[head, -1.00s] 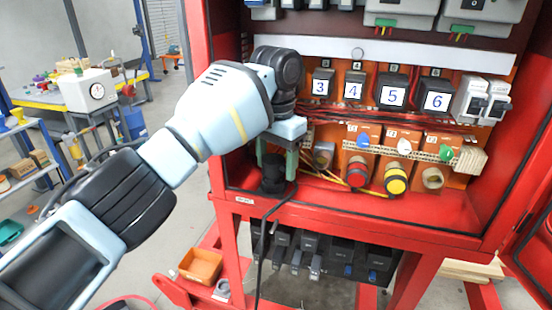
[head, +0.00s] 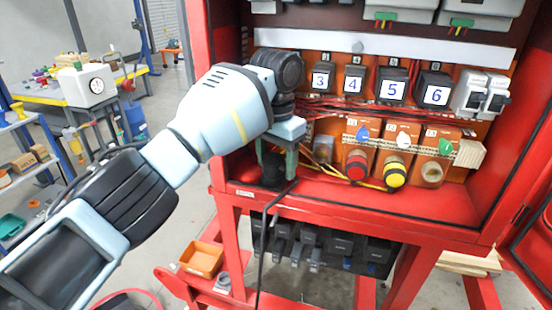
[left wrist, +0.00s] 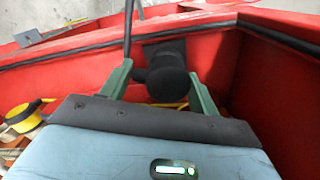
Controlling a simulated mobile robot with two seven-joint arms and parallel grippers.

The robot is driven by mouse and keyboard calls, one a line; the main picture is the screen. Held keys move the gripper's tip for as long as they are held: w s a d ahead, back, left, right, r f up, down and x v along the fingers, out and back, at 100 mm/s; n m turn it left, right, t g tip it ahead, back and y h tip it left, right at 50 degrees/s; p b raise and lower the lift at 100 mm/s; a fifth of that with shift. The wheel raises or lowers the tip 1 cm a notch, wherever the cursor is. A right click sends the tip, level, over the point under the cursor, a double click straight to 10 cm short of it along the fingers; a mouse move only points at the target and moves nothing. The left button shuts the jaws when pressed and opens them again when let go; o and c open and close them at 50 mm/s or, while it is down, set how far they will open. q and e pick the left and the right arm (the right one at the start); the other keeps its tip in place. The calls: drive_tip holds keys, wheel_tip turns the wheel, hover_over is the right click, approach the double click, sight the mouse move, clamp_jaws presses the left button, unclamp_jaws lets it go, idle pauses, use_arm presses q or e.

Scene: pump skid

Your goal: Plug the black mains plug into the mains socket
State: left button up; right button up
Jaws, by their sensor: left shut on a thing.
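My left gripper (head: 278,165) reaches into the red cabinet's front left corner, its green fingers pointing down. It is shut on the black mains plug (head: 272,174), which sits low, just above or on the cabinet floor; I cannot tell which. In the left wrist view the dark round plug (left wrist: 166,78) shows between the green fingers. A black cable (head: 264,225) hangs over the cabinet's front edge. I cannot tell for sure which fitting is the mains socket. Round fittings line the lower back panel: a grey one (head: 323,149), a red one (head: 357,166), a yellow one (head: 396,171) and a beige one (head: 432,174). My right gripper is out of view.
Numbered black blocks (head: 392,88) and grey switches (head: 482,93) stand above the round fittings. The red cabinet lip (head: 350,218) runs along the front. Dark hanging units (head: 320,243) and an orange bin (head: 202,259) are below. The cabinet floor's right half is clear.

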use_arm(q)
drive_tip(key=o, duration=1.2)
drive_tip(key=shift+c, duration=0.2)
wheel_tip(320, 180, up, 6)
drive_tip(key=shift+r+b, duration=0.15)
drive_tip(key=shift+b, duration=0.2)
drive_tip(key=shift+r, duration=0.75)
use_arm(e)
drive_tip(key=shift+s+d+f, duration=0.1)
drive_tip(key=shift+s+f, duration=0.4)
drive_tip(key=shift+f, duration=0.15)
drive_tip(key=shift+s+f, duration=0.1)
